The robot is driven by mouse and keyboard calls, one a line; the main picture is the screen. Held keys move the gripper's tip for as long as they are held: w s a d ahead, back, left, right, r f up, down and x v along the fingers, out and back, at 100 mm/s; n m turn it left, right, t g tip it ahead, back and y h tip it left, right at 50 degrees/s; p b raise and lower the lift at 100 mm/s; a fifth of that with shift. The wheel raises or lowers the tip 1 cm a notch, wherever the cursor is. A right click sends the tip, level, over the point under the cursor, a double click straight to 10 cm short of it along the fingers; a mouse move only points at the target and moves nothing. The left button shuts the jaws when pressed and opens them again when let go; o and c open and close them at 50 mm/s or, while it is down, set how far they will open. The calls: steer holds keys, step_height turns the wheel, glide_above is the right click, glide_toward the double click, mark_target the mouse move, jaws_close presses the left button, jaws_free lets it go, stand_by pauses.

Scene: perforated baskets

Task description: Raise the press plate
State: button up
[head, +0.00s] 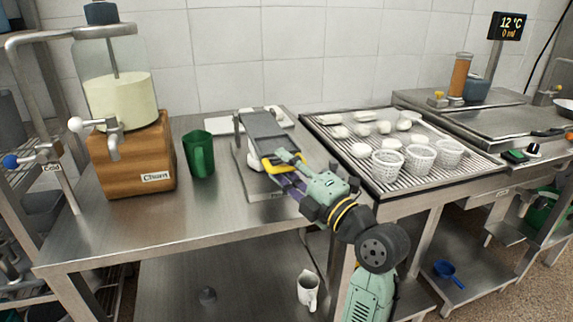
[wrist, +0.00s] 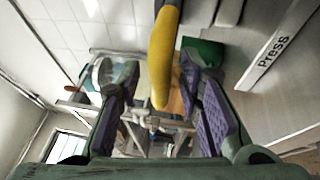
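The press (head: 268,188) stands on the steel table, with its label visible in the wrist view (wrist: 273,50). Its dark grey press plate (head: 262,126) is tilted over the base, with something white, perhaps dough, partly showing under its left side. A yellow handle (head: 272,164) is at the plate's near end. My gripper (head: 284,166) is at this handle and partly covers it. In the wrist view the yellow handle (wrist: 163,50) runs between my spread fingers, with gaps visible on both sides. I cannot tell if any finger touches it.
A green mug (head: 199,155) and a wooden churn (head: 132,158) stand left of the press. A grooved rack (head: 335,150) on the right holds white pieces and several perforated baskets (head: 388,165). The table's front left is clear. A white jug (head: 307,288) stands below.

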steer(key=shift+c, duration=0.2)
jaws_close()
steer(key=shift+r, duration=0.1)
stand_by(0.5)
